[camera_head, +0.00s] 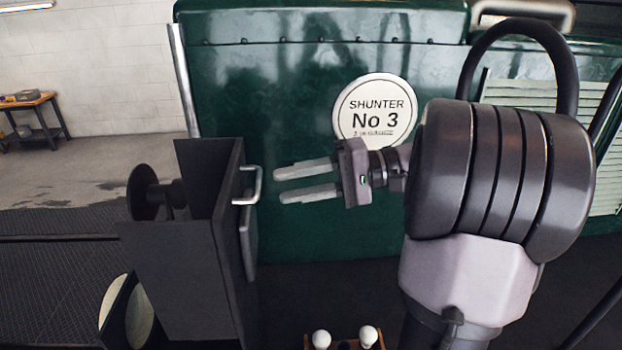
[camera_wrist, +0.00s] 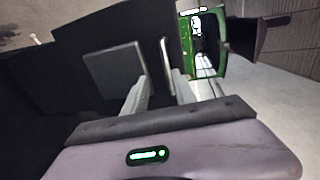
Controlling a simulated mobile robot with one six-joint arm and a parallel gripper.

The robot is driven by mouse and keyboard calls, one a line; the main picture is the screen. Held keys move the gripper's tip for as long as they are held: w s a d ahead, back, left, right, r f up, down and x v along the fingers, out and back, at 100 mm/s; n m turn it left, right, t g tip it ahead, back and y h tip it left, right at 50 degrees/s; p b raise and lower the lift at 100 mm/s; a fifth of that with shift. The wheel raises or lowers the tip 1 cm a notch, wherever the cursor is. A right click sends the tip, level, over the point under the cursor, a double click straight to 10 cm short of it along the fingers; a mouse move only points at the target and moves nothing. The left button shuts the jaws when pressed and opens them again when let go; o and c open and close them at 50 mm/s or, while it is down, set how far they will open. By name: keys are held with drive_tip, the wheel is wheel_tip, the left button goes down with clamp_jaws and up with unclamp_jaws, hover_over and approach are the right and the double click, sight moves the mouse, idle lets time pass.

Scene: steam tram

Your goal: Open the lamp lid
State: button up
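A dark box-shaped body (camera_head: 175,285), which I take to be the lamp, stands at the left in the head view. Which panel is its lid is unclear. A bare metal handle (camera_head: 249,186) sticks out from its right side, above a small dark plate (camera_head: 250,236). My gripper (camera_head: 277,185) is to the right of the handle, pointing left at it, open and empty. A small gap separates the fingertips from the handle. In the wrist view the handle (camera_wrist: 165,60) appears between the lines of my two fingers, with the square plate (camera_wrist: 115,72) to its left.
The green tram body (camera_head: 310,230) with a round sign (camera_head: 376,108) rises close behind my gripper. Two white knobs (camera_head: 345,338) stand below at the bottom edge. A black disc (camera_head: 144,192) stands left of the box. A wooden table (camera_head: 30,103) is far off at the left.

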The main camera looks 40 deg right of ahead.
drive_tip(key=p+v, duration=0.1)
drive_tip(key=v, duration=0.8)
drive_tip(key=s+a+f+n+g+h+b, duration=0.1)
drive_tip(key=s+a+f+h+b, duration=0.1)
drive_tip(key=a+f+b, duration=0.5)
drive_tip(key=s+a+f+n+g+h+b, duration=0.1)
drive_tip(key=s+a+f+h+b, duration=0.2)
drive_tip(key=a+f, duration=0.8)
drive_tip(key=s+a+f+g+h+b, duration=0.1)
drive_tip(key=a+f+h+b, duration=0.5)
drive_tip(key=f, duration=0.9)
drive_tip(key=s+a+b, duration=0.1)
drive_tip(key=a+b, duration=0.2)
drive_tip(key=b, duration=0.2)
drive_tip(key=shift+s+a+n+g, duration=0.25)
drive_tip(key=shift+a+n+g, duration=0.05)
drive_tip(key=shift+a+n, duration=0.1)
